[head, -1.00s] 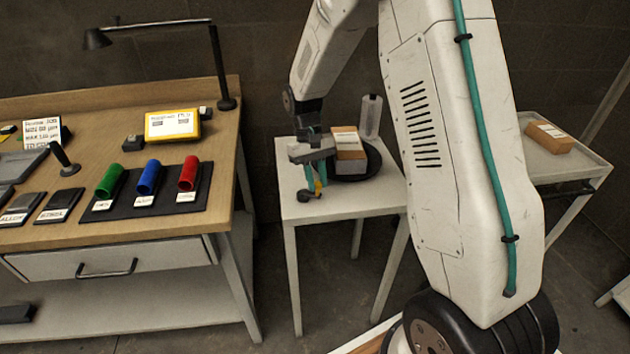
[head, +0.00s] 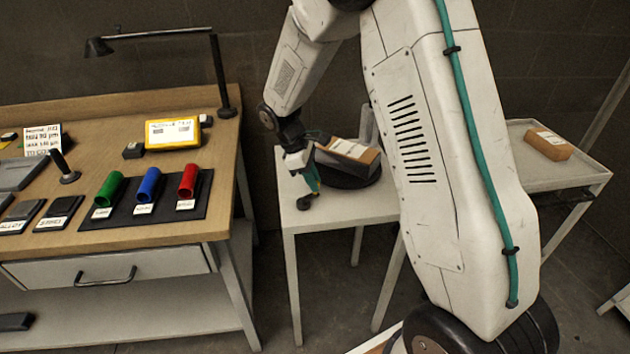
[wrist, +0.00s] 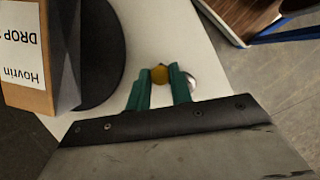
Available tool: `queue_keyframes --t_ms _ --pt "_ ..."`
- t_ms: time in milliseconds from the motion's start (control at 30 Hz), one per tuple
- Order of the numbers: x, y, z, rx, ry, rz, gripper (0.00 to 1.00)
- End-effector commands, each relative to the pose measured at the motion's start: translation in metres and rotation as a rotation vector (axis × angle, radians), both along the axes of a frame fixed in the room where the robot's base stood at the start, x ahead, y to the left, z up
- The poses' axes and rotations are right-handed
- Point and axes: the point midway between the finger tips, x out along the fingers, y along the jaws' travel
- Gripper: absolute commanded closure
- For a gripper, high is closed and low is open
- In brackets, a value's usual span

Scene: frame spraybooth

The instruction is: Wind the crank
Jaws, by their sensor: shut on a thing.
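My gripper (head: 312,180) reaches down over the small white table's left side in the head view. In the wrist view its teal fingers (wrist: 160,92) are shut around the yellow crank handle (wrist: 160,74). A small dark crank part (head: 304,202) shows below the fingers near the table's left edge. A pale round part lies partly hidden beside the right finger in the wrist view. Right of the gripper, a brown box (head: 362,154) with a white label sits on a black turntable (head: 350,183). The turntable also shows in the wrist view (wrist: 112,65).
The small white table (head: 345,212) has free room in front. A pale upright cylinder (head: 366,124) stands behind the box, partly hidden. A wooden workbench (head: 140,232) with colored tubes and a lamp is at left. Another small table (head: 540,175) with a box stands at right.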

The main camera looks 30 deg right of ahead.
Motion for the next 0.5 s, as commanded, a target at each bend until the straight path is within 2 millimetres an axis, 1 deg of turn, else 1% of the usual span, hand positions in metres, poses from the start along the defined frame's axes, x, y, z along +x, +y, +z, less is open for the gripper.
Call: queue_keyframes --t_ms 200,500 --pt "0.007 0.003 0.000 0.000 -0.002 0.200 1.00" --pt "0.014 0.007 0.000 -0.001 -0.001 0.422 1.00"
